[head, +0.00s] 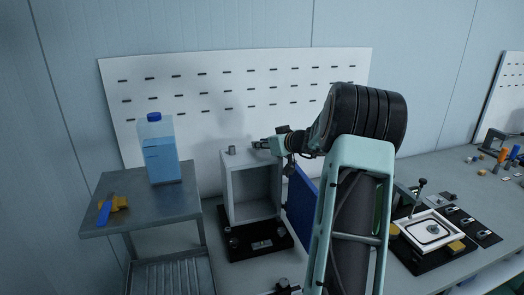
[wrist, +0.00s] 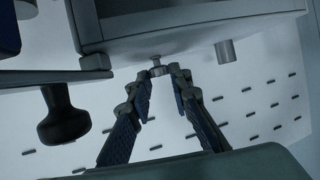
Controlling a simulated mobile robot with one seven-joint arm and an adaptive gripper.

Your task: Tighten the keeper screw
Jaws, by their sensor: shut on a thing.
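A grey box (head: 232,190) with its front open stands on a black base (head: 262,241). Its blue door (head: 301,205) is swung out to the right. My gripper (head: 263,145) is at the top of the box, near its right front corner. In the wrist view, the small metal keeper screw (wrist: 157,67) sticks out from the box face (wrist: 185,30). My gripper's fingertips (wrist: 158,72) are closed around the screw head, one on each side. The screw is too small to make out in the head view. How far it is threaded in cannot be seen.
A short metal post (head: 231,150) stands on the box top, left of my gripper. A dark knob (wrist: 62,115) shows beside the fingers. A metal cart (head: 150,208) with a blue bottle (head: 160,160) stands left. A white tray (head: 431,230) is on the right.

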